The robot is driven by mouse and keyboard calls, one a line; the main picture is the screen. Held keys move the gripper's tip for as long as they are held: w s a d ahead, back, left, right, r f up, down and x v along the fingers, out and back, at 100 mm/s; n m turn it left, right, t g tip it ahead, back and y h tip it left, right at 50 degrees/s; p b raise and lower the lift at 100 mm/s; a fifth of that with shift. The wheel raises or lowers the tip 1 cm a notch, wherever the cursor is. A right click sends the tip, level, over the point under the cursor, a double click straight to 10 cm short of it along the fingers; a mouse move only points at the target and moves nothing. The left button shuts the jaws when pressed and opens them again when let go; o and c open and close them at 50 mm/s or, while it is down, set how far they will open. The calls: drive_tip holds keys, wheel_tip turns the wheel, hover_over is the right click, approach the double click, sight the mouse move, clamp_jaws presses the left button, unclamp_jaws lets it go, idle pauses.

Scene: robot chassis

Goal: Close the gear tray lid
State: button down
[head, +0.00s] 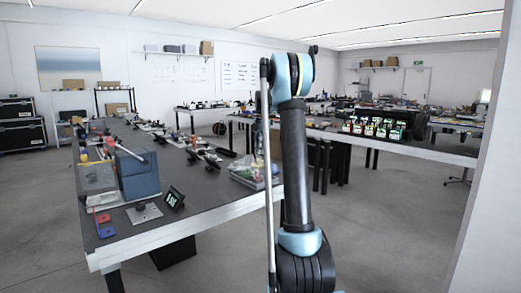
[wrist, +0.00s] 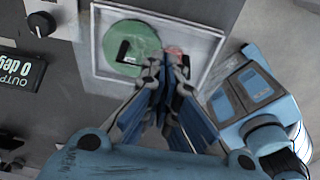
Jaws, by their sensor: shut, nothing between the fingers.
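A clear, shallow gear tray (wrist: 104,60) with pale edges lies below my gripper in the wrist view. A green disc (wrist: 118,45) with a dark mark and a smaller reddish piece (wrist: 174,53) show in it. My gripper (wrist: 160,68) is shut and empty, its tips overlapping the tray's near middle in the picture. Whether they touch it, I cannot tell. The lid cannot be told apart from the tray, and its position is unclear. In the head view, a clear box (head: 245,177) with coloured contents at the bench's right edge looks like the tray.
A display reading "OUTPUT 0 deg" (wrist: 20,70) and a black knob (wrist: 41,24) lie left of the tray. The long bench (head: 205,215) holds a blue-grey block (head: 138,175) and several small parts. Another bench (head: 420,152) stands behind, right.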

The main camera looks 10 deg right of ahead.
drive_tip(key=shift+w+d+f, duration=0.25)
drive_tip(key=shift+d+f, duration=0.2)
drive_tip(key=shift+f, duration=0.05)
drive_tip(key=shift+w+d+f, duration=0.2)
drive_tip(key=shift+d+f, duration=0.25)
drive_tip(key=shift+r, duration=0.1)
